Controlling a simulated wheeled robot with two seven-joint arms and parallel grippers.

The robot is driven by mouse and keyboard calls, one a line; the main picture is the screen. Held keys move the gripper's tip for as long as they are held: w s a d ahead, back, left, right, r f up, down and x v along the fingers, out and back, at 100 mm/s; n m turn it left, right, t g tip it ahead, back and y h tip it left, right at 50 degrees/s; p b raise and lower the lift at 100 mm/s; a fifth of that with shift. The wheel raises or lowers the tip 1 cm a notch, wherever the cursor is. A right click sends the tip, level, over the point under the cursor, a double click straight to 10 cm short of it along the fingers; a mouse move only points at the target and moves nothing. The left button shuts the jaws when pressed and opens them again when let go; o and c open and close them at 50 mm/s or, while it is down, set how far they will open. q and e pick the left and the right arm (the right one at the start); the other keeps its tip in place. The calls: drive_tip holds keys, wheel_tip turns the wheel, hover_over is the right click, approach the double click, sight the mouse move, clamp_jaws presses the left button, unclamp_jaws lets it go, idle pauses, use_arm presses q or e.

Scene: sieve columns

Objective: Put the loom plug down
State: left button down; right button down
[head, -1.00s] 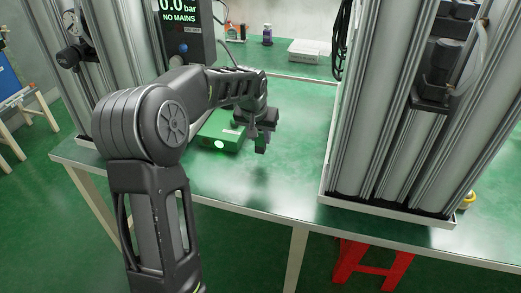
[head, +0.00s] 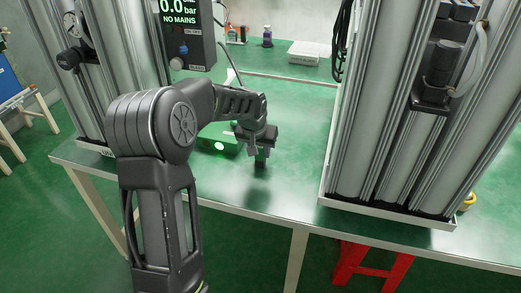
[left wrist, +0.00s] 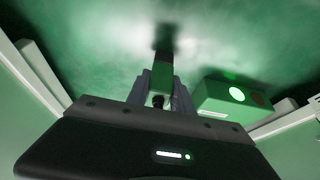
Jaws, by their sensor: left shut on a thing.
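My left gripper (head: 260,149) is over the green bench top and is shut on the loom plug. The loom plug (head: 260,159) is a small dark green block that points down from the fingers at the bench. In the left wrist view the plug (left wrist: 162,73) sticks out beyond the fingertips, with a dark shadow or reflection just past it. I cannot tell whether its lower end touches the bench. My right gripper is not in view.
A green box (head: 210,142) with a lit round lamp stands just left of the gripper, partly behind my arm. A tall column set (head: 375,110) stands to the right. A gauge display (head: 188,35) and a white box (head: 304,52) are behind. The bench (head: 292,180) front is clear.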

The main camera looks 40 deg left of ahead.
use_arm(q)
drive_tip(key=c, duration=1.1)
unclamp_jaws()
drive_tip(key=shift+r, duration=0.15)
drive_tip(key=v, duration=1.1)
drive_tip(key=shift+r, duration=0.4)
drive_tip(key=shift+s+d, duration=0.1)
drive_tip(key=shift+d, duration=0.05)
